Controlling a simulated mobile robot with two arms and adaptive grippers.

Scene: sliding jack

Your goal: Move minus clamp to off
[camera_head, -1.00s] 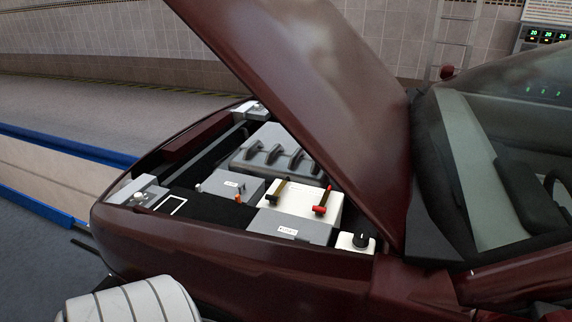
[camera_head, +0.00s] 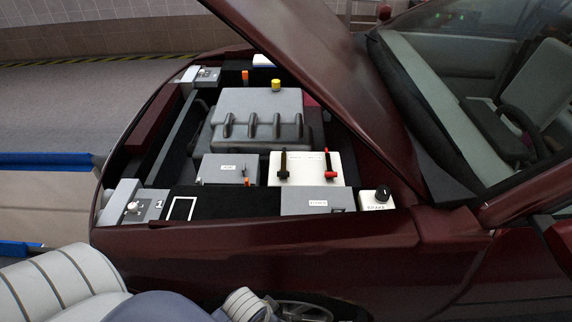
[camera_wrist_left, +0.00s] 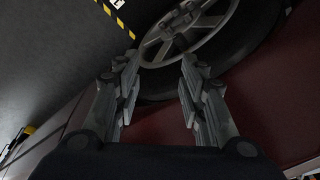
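The battery (camera_head: 308,170) is a white-topped box in the open engine bay, in the head view. A black clamp (camera_head: 283,165) stands upright on its left part and a red clamp (camera_head: 329,165) on its right part. Which one is the minus clamp is not labelled legibly. In the left wrist view my left gripper (camera_wrist_left: 158,85) is open and empty, with a wheel beyond its fingers. In the head view, only white and grey arm parts show at the bottom left, below the car's side. My right gripper is in neither view.
The raised maroon hood (camera_head: 310,85) slants over the bay's right side. A grey engine cover (camera_head: 258,115) lies behind the battery. A grey box (camera_head: 228,168) is to its left, and a black knob (camera_head: 382,194) at its front right. The front fender (camera_head: 260,235) edges the bay.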

